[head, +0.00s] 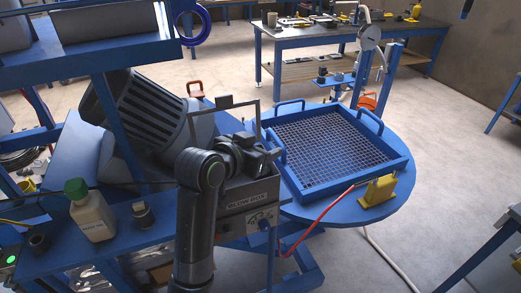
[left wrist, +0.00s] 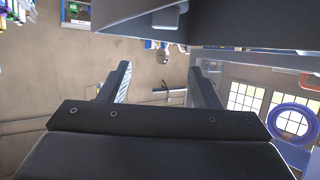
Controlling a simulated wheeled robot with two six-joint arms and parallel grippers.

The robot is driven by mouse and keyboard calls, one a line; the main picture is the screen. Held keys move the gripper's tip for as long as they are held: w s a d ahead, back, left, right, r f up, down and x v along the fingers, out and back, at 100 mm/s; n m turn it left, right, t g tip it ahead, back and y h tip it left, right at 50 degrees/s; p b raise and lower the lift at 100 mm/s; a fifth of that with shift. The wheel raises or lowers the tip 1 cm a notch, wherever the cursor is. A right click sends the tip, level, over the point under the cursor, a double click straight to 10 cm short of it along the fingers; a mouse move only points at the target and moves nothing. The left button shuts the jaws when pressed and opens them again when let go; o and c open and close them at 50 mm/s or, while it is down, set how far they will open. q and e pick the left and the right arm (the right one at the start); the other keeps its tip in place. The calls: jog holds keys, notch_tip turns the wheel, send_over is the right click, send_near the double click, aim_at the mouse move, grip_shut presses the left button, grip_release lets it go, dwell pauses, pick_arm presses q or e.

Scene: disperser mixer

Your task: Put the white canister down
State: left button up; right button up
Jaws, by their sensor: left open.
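A white canister (head: 92,215) with a green cap stands upright on the blue bench shelf at the lower left of the head view. The canister does not show in the left wrist view. My right gripper is in neither view.
A small dark-topped jar (head: 143,215) stands right of the canister. A blue round table (head: 345,212) carries a mesh tray (head: 330,185) and a yellow block (head: 379,191). A large grey motor (head: 140,115) lies behind my arm. Open floor lies at right.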

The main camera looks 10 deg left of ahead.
pick_arm(q)
jog(key=p+v, duration=0.3)
jog(key=v, duration=0.2)
jog(key=p+v, duration=0.3)
jog(key=v, duration=0.3)
jog(key=shift+r+p, duration=0.25)
jog(key=shift+p, duration=0.05)
jog(key=shift+s+a+p, duration=0.2)
jog(key=shift+s+p, duration=0.25)
jog(key=shift+p, duration=0.7)
jog(key=shift+f, duration=0.1)
